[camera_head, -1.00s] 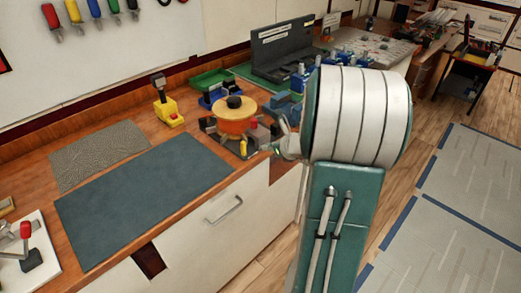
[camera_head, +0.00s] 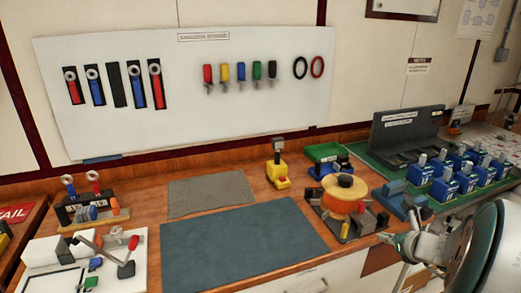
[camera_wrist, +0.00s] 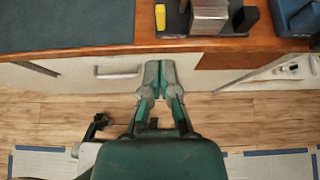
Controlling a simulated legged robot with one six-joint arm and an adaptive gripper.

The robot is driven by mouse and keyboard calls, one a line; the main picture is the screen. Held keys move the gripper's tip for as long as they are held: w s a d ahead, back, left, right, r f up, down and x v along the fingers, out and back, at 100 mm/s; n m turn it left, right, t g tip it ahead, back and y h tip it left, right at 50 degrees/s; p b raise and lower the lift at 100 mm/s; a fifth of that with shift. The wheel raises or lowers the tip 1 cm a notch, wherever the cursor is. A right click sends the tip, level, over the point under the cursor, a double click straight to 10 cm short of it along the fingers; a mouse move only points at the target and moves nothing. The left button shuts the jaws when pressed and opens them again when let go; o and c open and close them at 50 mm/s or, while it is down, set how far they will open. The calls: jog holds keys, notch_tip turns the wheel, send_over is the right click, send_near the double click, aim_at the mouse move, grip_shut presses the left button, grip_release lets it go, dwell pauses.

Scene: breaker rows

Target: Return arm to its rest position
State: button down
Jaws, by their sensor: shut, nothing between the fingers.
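My gripper (camera_wrist: 158,80) shows in the wrist view with its two grey-tipped fingers together, shut and empty. It is apart from the white cabinet front and just short of the wooden bench edge (camera_wrist: 230,45). In the head view my arm (camera_head: 475,250) is at the lower right corner, partly cut off by the frame. The fingertips are hard to make out there.
The bench holds a dark mat (camera_head: 240,245), an orange round device (camera_head: 343,195), a yellow joystick box (camera_head: 278,170) and several blue breakers (camera_head: 445,188) on a green board. A drawer handle (camera_wrist: 118,72) is left of my gripper. The floor below is mostly clear.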

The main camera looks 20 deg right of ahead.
jog(key=s+a+r+n+g+y, duration=0.1)
jog(key=a+r+n+g+y, duration=0.1)
jog(key=a+n, duration=0.7)
jog(key=s+a+r+n+g+y, duration=0.1)
jog(key=a+r+n+g, duration=0.15)
jog(key=a+n, duration=0.65)
jog(key=s+a+r+n+g+h, duration=0.1)
jog(key=s+a+n+h, duration=0.3)
jog(key=s+a+n, duration=0.7)
jog(key=shift+s+r+n, duration=0.55)
jog(key=shift+r+n, duration=0.35)
jog(key=shift+n, duration=2)
jog(key=shift+a+g, duration=0.1)
jog(key=shift+g, duration=0.15)
